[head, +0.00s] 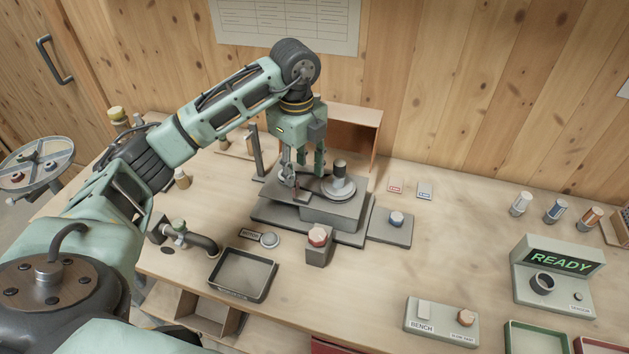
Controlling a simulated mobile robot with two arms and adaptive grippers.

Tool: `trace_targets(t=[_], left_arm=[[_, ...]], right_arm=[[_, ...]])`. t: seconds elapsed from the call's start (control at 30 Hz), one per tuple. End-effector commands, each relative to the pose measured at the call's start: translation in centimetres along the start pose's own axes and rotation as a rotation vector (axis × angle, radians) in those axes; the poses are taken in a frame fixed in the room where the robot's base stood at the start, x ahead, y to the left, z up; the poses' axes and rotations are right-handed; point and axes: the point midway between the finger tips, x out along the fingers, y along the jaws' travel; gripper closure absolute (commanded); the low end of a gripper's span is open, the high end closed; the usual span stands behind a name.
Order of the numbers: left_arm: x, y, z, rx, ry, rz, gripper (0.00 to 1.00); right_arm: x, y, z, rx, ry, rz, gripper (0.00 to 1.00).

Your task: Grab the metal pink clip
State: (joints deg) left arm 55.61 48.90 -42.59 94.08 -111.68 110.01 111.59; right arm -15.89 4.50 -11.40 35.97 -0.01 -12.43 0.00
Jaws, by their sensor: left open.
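My left gripper (303,176) is open and points down over the grey mixer base (335,217) at the middle of the bench. Its fingers are apart, just left of a round metal disc with a dark knob (340,180). A small dark, pinkish piece (302,197) shows low by the fingers on the base. It may be the metal pink clip, but it is too small and partly covered to be sure. I cannot tell whether a finger touches it. My right gripper is not in view.
A dark upright post (256,152) stands behind left, and an open wooden box (356,130) behind. An empty dark tray (243,294) lies front left.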

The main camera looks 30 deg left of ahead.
Motion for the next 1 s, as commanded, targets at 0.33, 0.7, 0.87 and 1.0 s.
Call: trace_targets(t=[0.33, 0.7, 0.87, 1.0], left_arm=[[3.1, 0.0, 0.1, -0.004, -0.002, 0.007, 0.58], [7.6, -0.3, 0.1, -0.002, -0.002, 0.003, 0.58], [7.7, -0.3, 0.1, -0.001, -0.002, 0.002, 0.58], [7.7, -0.3, 0.1, -0.001, -0.002, 0.002, 0.66]], right_arm=[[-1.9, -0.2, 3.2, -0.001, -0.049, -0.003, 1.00], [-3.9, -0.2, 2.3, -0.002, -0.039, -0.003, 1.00], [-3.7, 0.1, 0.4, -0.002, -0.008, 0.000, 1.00], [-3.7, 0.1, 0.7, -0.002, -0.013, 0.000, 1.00]])
